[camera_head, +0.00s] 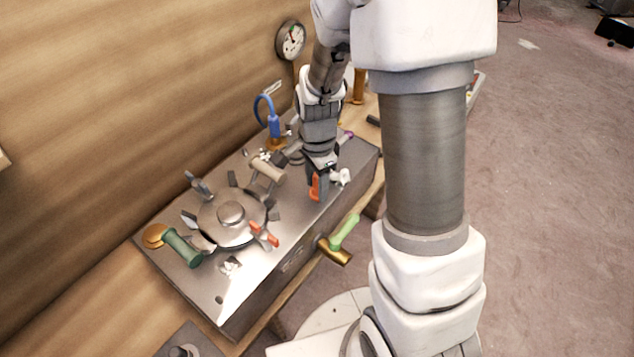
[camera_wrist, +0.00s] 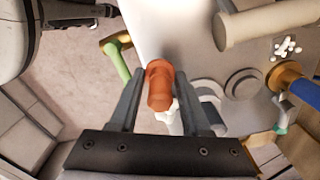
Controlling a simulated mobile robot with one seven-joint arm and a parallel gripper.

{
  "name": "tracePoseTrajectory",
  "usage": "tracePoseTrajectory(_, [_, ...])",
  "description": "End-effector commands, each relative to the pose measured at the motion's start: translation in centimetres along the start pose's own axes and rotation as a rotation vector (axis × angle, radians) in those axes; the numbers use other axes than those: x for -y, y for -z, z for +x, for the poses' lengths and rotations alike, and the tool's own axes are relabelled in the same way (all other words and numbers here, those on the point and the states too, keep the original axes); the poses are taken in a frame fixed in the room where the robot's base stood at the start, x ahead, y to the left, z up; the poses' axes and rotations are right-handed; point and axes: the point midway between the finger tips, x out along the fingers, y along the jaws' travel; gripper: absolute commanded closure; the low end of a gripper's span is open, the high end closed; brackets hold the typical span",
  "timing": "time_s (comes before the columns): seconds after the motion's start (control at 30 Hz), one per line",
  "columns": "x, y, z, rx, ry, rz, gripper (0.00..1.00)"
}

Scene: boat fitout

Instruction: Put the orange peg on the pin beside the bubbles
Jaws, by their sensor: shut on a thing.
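My gripper (camera_head: 320,181) is over the right front part of the grey metal box. It is shut on the orange peg (camera_head: 314,188), which also shows between the two fingers in the wrist view (camera_wrist: 160,87). I cannot tell whether the peg touches the box top. The bubbles, a cluster of small white dots (camera_wrist: 288,47), are at the upper right of the wrist view, beside a blue handle with a brass base (camera_wrist: 305,90). I cannot make out a bare pin beside them. A white shape (camera_head: 341,177) lies close beside my gripper.
The grey box (camera_head: 312,235) carries a round hub (camera_head: 231,213), a beige cylinder (camera_head: 267,168), a green handle (camera_head: 182,247), a red-orange lever (camera_head: 264,234) and a blue hooked piece (camera_head: 272,125). A light green handle (camera_head: 345,231) sticks out of the front. A wooden wall stands behind.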

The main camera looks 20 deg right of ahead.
Motion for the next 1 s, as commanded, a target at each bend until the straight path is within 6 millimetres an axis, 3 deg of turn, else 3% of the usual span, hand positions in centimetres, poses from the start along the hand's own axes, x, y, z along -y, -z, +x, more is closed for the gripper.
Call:
tracePoseTrajectory(0.5, [0.0, 0.0, 1.4, 0.0, 0.0, -0.001, 1.0])
tracePoseTrajectory(1.0, [0.0, 0.0, 1.4, 0.0, 0.0, -0.001, 1.0])
